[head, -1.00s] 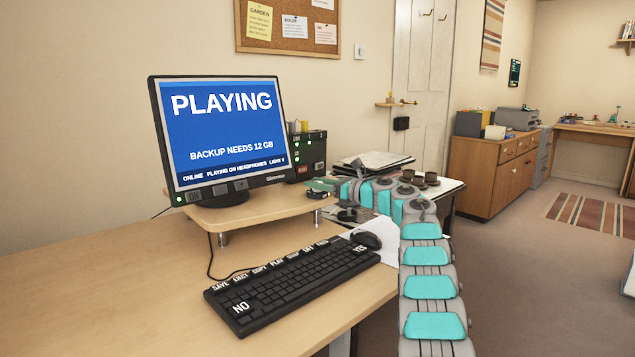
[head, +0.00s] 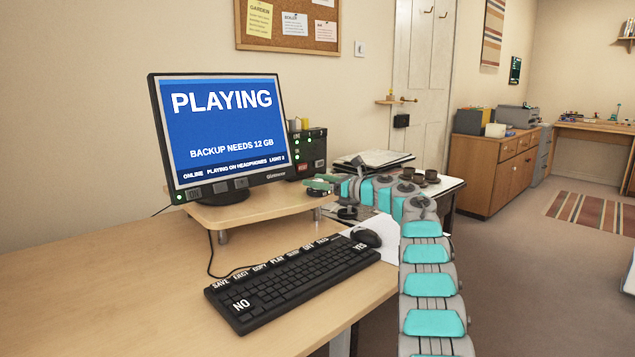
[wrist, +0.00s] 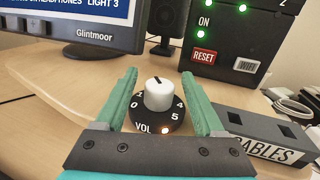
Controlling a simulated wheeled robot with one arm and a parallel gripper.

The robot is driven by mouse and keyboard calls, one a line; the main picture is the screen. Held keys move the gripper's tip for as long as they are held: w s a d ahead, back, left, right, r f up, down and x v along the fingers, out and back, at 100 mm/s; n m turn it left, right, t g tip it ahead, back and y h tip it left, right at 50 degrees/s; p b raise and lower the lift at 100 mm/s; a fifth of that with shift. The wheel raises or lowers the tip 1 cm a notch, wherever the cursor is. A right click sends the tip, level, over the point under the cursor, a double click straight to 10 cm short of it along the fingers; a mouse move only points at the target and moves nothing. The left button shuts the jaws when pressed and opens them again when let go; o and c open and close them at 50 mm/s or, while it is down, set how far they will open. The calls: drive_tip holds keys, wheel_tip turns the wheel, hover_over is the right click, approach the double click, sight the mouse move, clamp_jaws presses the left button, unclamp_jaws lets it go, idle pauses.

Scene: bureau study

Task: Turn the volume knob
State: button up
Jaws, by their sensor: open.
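The volume knob (wrist: 159,95) is white with a dark pointer line on top. It sits on a black round base (wrist: 150,121) marked VOL with numbers, and a small orange light glows at its front. In the wrist view my gripper (wrist: 160,88) is open, with one green finger on each side of the knob; I cannot tell whether either finger touches it. In the head view my gripper (head: 322,183) is at the right end of the monitor stand, and the knob cannot be made out there. The monitor (head: 222,130) reads PLAYING and PLAYING ON HEADPHONES.
A black box (wrist: 235,40) with green lights and RESET stands behind the knob. A grey CABLES tray (wrist: 265,135) lies to the right. In the head view a keyboard (head: 292,283) and mouse (head: 366,238) lie in front of the monitor stand (head: 250,208). The left desk is clear.

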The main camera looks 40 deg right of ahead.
drive_tip(key=b+v, duration=0.3)
drive_tip(key=v, duration=0.4)
drive_tip(key=shift+s+d, duration=0.15)
drive_tip(key=shift+s, duration=0.2)
